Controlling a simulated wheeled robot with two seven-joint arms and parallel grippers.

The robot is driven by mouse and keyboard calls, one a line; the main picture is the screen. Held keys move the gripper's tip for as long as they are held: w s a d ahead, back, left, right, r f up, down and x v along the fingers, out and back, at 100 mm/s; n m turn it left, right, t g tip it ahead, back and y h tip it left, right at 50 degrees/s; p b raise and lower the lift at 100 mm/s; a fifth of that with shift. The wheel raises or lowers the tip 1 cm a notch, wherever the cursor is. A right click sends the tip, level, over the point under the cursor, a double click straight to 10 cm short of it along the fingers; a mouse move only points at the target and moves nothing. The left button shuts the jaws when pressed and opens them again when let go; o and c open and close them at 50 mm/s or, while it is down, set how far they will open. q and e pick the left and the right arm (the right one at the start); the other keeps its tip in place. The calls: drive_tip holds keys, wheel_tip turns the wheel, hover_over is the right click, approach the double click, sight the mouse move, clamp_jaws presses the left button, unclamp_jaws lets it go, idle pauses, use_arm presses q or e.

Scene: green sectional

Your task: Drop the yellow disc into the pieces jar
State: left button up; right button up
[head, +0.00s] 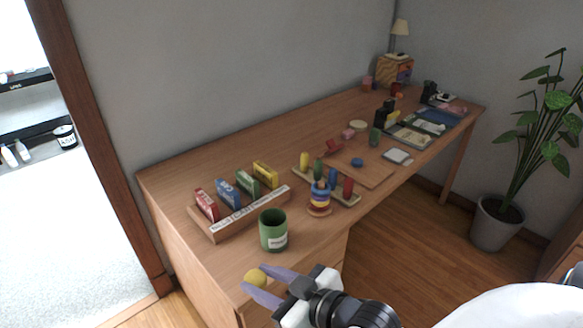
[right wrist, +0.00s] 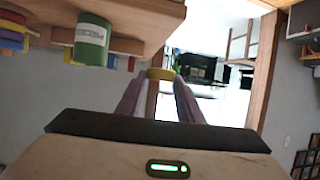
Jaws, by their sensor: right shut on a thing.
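The yellow disc (head: 255,277) is held between the fingertips of my right gripper (head: 258,284), just off the front edge of the desk at the near end. In the right wrist view the disc (right wrist: 161,74) shows between the two purple fingers (right wrist: 160,84). The pieces jar (head: 273,231) is a green cup with a white label, upright near the desk's front edge, above and to the right of the disc in the head view. It also shows at upper left in the right wrist view (right wrist: 92,40). The jar's inside is too dark to tell. My left gripper is not in view.
A wooden rack (head: 238,215) with several coloured boxes stands behind the jar. The wooden desk (head: 205,265) has bare room left of the jar. A potted plant (head: 497,222) stands at far right.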

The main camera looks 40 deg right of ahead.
drive_tip(key=w+d+r+n+y+p, duration=0.1)
drive_tip(key=w+d+r, duration=1)
drive_tip(key=w+d, duration=0.35)
wheel_tip(320, 180, down, 6)
drive_tip(key=s+b, duration=0.1)
drive_tip(key=b, duration=0.4)
drive_tip(key=shift+d, duration=0.45)
drive_tip(key=o, duration=1.1)
drive_tip(key=v, duration=1)
drive_tip(key=shift+s, duration=0.15)
